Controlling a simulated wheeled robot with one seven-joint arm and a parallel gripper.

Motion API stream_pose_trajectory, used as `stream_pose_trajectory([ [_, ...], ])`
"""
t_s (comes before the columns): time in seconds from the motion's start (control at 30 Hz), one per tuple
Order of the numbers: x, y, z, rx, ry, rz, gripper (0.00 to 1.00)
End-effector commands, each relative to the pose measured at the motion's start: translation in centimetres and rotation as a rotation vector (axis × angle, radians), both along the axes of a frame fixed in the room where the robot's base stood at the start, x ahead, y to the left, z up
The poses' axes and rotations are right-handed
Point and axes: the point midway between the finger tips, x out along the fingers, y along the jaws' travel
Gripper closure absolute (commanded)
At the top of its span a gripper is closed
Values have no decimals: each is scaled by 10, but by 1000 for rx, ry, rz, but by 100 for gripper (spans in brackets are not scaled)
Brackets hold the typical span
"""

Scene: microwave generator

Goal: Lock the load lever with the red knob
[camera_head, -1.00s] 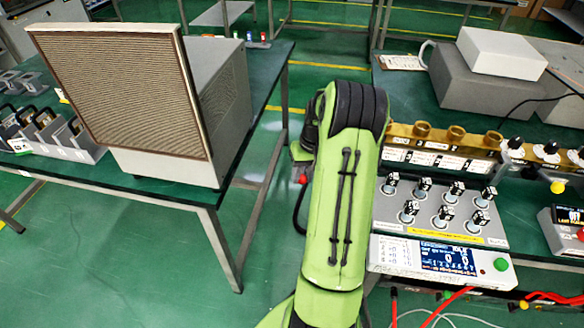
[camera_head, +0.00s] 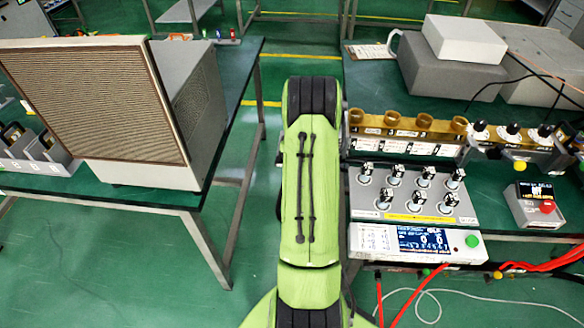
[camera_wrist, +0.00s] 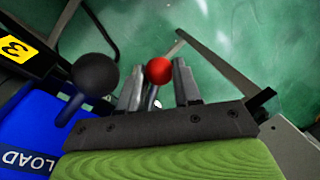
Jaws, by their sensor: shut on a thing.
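In the wrist view, the red ball knob (camera_wrist: 158,71) stands between the two grey fingers of my gripper (camera_wrist: 157,85). The gripper is shut on the red knob or the part just below it; the exact contact is hard to see. Left of it is a black ball knob (camera_wrist: 95,73) on a short dark lever, apart from the fingers. Below that is a blue block (camera_wrist: 42,125) marked "LOAD". In the head view my green arm hides my gripper and the red knob.
In the head view, a large box with a grille (camera_head: 95,105) stands on the left table. A panel of several knobs (camera_head: 400,205) and a display unit (camera_head: 410,243) are right of my arm.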

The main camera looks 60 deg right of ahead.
Motion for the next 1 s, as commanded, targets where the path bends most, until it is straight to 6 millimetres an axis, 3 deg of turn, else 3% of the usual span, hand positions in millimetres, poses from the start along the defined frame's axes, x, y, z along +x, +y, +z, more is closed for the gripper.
stream_pose_trajectory([
  [0.3,0,-1,1,-4,-2,3,100],
  [0.33,0,-1,1,-4,-2,2,66],
  [0.5,0,-1,0,-3,-1,1,42],
  [0.8,0,-2,4,-3,-1,1,42],
  [0.87,0,-3,12,-4,-2,0,42],
  [1.0,0,-10,48,-6,-4,0,42],
])
